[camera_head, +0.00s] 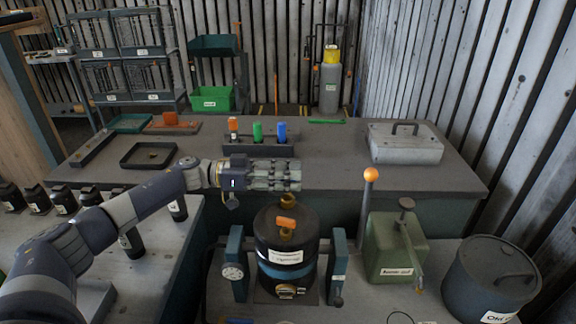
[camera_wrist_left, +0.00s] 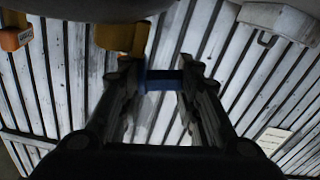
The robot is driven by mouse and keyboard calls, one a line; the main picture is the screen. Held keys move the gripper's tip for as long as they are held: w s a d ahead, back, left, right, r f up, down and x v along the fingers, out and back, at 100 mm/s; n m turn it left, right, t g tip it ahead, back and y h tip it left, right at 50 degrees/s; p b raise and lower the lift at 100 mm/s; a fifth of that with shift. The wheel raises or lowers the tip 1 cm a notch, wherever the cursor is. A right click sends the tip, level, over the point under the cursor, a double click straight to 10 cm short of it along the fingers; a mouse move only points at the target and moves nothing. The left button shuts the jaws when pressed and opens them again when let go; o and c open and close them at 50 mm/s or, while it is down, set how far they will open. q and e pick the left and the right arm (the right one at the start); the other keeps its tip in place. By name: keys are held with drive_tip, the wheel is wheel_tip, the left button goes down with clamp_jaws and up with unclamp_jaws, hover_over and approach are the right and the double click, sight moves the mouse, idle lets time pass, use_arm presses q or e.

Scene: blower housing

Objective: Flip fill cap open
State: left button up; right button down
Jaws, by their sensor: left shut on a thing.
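A black tank (camera_head: 286,250) stands in a blue-grey bracket on the front bench. An orange lever-like part (camera_head: 286,222) and a brass fitting (camera_head: 291,201) sit on its top; I cannot tell for sure which is the fill cap. My left gripper (camera_head: 290,175) is level, pointing right, just above and behind the brass fitting in the picture. In the left wrist view its two fingers (camera_wrist_left: 165,85) stand apart with a blue piece (camera_wrist_left: 160,77) spanning between them. What that piece belongs to is hard to tell. My right gripper is not in view.
A lever with an orange knob (camera_head: 370,175), a green box (camera_head: 393,250) and a dark round drum (camera_head: 490,275) stand right of the tank. Behind are a rack with orange, green and blue bottles (camera_head: 257,132) and a grey lidded case (camera_head: 404,145).

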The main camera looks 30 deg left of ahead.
use_arm(q)
drive_tip(key=shift+w+a+r+n+p, duration=0.1)
drive_tip(key=shift+w+r+n+p, duration=0.1)
drive_tip(key=shift+n+p, duration=0.55)
drive_tip(key=shift+f+n+p, duration=0.25)
drive_tip(key=shift+f+p, duration=0.1)
drive_tip(key=shift+p, duration=0.15)
drive_tip(key=shift+f, duration=0.1)
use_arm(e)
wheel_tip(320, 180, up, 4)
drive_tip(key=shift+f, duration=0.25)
use_arm(q)
drive_tip(key=o, duration=0.9)
drive_tip(key=shift+o, duration=0.3)
drive_tip(key=shift+w+f, duration=0.1)
wheel_tip(320, 180, up, 10)
